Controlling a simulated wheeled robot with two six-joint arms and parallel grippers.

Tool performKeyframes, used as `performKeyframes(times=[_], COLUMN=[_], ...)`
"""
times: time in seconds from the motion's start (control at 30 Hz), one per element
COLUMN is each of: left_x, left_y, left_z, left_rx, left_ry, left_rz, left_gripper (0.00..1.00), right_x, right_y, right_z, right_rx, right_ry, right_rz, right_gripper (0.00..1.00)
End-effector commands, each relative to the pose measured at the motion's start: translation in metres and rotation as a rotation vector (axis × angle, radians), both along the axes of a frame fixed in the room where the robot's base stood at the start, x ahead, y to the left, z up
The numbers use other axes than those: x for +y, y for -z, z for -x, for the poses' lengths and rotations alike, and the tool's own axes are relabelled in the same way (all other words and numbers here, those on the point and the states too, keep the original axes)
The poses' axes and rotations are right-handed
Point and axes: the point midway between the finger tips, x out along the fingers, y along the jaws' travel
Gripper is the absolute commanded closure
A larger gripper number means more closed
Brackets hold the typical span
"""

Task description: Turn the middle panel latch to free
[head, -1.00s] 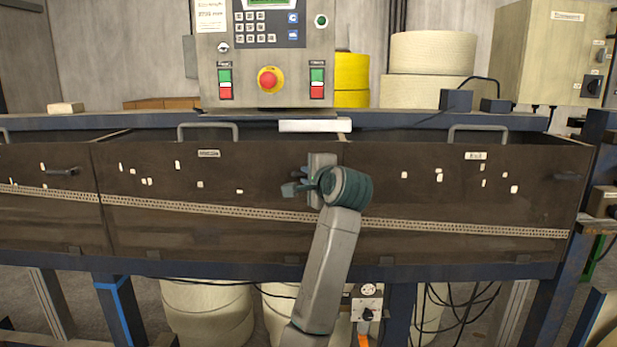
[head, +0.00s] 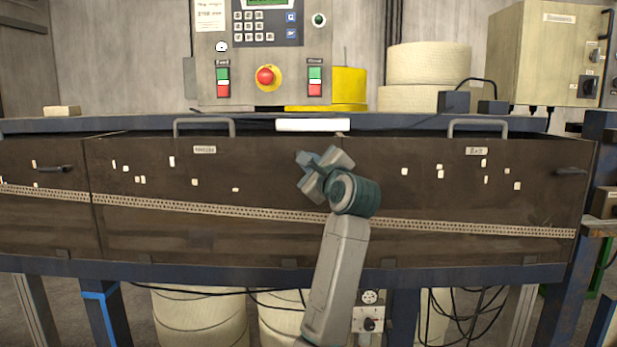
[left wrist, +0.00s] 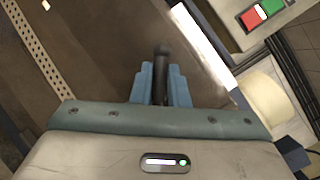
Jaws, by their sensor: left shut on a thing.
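The dark middle panel (head: 150,240) spans the left and centre of the head view. Its dark latch handle (left wrist: 160,62) shows in the left wrist view, between the two blue-grey fingers of my left gripper (left wrist: 160,88). The fingers are shut on the handle. In the head view my left gripper (head: 322,172) is at the right end of the middle panel, tilted, and hides the latch. My right gripper is in neither view.
Similar handles show on the left panel (head: 53,168) and right panel (head: 571,171). A perforated strip (head: 230,211) runs across the panels. A control box (head: 265,50) with a red button stands above, and yellowish rolls (head: 428,64) stand behind.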

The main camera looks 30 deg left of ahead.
Motion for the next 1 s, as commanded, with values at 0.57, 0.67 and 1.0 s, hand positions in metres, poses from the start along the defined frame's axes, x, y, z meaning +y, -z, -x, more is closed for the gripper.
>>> performKeyframes(times=[0.57, 0.67, 1.0], left_x=[-0.012, -0.014, -0.018], left_y=[-0.008, -0.008, -0.008], left_z=[-0.007, -0.008, -0.011], left_rx=[0.283, 0.324, 0.419], left_ry=[0.000, 0.001, 0.001], left_rz=[-0.458, -0.525, -0.682], left_gripper=[1.00, 1.00, 1.00], right_x=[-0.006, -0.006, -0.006], right_y=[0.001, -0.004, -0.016], right_z=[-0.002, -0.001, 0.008], right_rx=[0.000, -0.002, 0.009], right_ry=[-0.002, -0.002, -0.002], right_rz=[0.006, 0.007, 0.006], right_gripper=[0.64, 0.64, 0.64])
